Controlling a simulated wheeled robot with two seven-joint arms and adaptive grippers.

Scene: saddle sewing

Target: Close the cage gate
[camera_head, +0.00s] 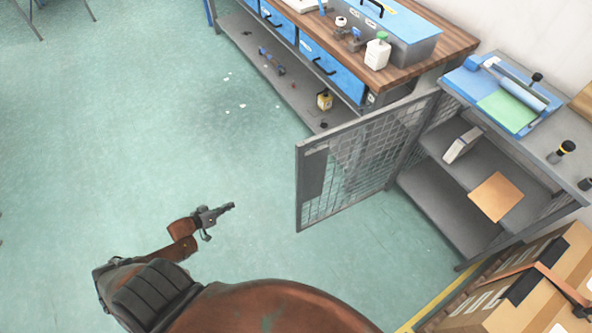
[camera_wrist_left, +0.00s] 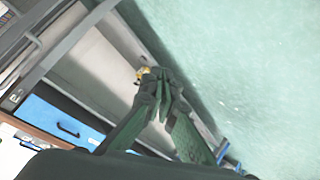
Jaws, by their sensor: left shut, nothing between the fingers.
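The cage gate (camera_head: 362,160) is a grey framed mesh door with a dark plate near its free edge. It stands swung open, sticking out to the left from the grey cage cabinet (camera_head: 428,181), whose shelves are exposed. My left gripper (camera_head: 230,207) is shut and empty, over open floor to the left of the gate's free edge and apart from it. Its closed fingers (camera_wrist_left: 166,78) also show in the left wrist view. Grey bars cross the upper left there; I cannot tell whether they belong to the gate. My right gripper is not in view.
A workbench (camera_head: 452,40) with blue drawers and a lower shelf stands behind the gate. A strapped cardboard box (camera_head: 532,283) is at the lower right. A tan sheet (camera_head: 497,197) lies on a cage shelf. The green floor (camera_head: 130,130) on the left is mostly clear.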

